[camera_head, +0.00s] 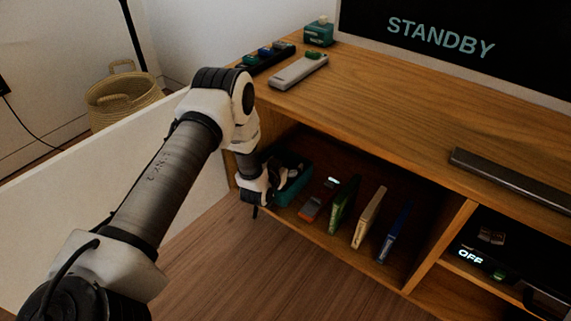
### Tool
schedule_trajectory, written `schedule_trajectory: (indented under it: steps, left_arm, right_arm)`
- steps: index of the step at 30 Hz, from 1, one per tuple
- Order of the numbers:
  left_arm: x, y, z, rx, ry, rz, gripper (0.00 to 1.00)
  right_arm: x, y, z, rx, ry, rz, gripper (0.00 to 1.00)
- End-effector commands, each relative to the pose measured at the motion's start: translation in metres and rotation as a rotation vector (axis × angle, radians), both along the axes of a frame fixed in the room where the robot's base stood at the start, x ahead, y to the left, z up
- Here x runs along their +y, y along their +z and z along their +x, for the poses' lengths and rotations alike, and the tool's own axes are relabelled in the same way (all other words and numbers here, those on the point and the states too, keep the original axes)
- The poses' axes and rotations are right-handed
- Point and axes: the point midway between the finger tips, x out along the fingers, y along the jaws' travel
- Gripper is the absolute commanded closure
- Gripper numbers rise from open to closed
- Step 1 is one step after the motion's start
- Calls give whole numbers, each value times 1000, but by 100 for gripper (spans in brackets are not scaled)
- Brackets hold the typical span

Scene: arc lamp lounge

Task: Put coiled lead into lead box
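My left arm reaches into the left end of the open shelf compartment. Its gripper (264,188) is at the near side of a teal open-topped box (293,190), which may be the lead box. The gripper's fingertips are dark and partly hidden, so I cannot tell whether they are open or shut, or whether they touch the box. Dark material shows inside and behind the box, but I cannot tell whether it is the coiled lead. I cannot make out a coiled lead anywhere else. My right gripper is not in view.
Right of the teal box stand an orange-grey device (318,200), a green case (344,205), a cream case (369,217) and a blue case (394,233). A divider (440,245) closes the compartment.

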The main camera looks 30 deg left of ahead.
Motion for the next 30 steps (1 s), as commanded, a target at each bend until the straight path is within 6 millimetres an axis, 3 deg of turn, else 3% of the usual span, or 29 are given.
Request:
schedule_trajectory:
  steps: [8, 13, 21, 27, 30]
  left_arm:
    - [-1, -5, -3, 12, 1, -4, 11]
    - [-1, 13, -6, 14, 1, -4, 11]
    - [-11, 45, -71, 14, 1, -4, 11]
    - [-17, 55, -105, 10, 0, -2, 11]
    - [-24, 50, -117, 42, -8, -11, 11]
  right_arm:
    - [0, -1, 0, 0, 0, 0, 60]
    - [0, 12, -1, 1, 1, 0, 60]
    - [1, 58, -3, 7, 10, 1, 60]
    - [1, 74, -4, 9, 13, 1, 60]
    - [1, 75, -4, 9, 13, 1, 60]
